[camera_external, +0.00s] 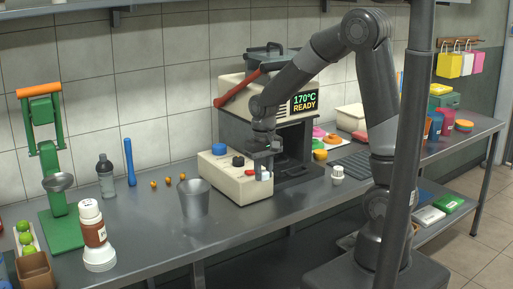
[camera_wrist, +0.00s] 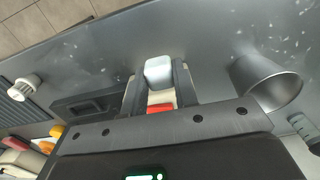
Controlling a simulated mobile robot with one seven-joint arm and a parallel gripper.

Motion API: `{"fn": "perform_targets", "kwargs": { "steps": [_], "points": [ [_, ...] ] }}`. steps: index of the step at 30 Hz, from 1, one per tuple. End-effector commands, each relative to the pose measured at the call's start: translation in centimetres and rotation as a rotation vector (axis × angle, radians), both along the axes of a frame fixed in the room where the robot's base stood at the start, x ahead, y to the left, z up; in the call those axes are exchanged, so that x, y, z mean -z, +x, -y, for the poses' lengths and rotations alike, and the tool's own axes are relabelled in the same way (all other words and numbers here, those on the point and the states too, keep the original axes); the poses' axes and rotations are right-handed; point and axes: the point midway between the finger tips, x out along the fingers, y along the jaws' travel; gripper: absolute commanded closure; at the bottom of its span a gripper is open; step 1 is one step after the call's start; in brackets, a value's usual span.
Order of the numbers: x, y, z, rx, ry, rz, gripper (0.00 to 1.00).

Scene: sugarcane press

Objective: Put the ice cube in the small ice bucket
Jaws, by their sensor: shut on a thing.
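The ice cube (camera_wrist: 159,70) is a pale whitish block between the two fingertips of my gripper (camera_wrist: 158,84) in the wrist view. My gripper is shut on it. In the external view my gripper (camera_external: 264,165) points down at the front of the cream machine, and the cube is small and hard to make out there. The small ice bucket (camera_external: 193,199) is a grey metal tapered cup on the counter, left of my gripper. It also shows in the wrist view (camera_wrist: 270,84), to the right of the cube and apart from it. Its inside is mostly hidden.
The cream machine (camera_external: 228,178) with blue and black knobs stands beside my gripper. A brown-labelled bottle (camera_external: 93,225), a shaker (camera_external: 105,178) and a green press (camera_external: 62,228) stand left of the bucket. Counter between bucket and machine is clear. A white ribbed cap (camera_external: 337,173) lies right.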

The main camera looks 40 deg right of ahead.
Motion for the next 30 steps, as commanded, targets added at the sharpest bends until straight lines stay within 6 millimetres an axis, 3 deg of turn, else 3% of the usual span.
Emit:
{"fn": "perform_targets", "kwargs": {
  "steps": [9,15,21,30],
  "points": [
    [-3.6,8.4,-9.0,-0.013,0.0,0.003,0.95],
    [-5.3,11.6,-14.4,-0.015,0.001,0.002,0.95],
    [-6.3,12.8,-17.2,-0.015,0.001,0.001,0.95],
    [-4.9,13.0,-17.7,-0.015,0.0,-0.002,0.95]
  ]
}}
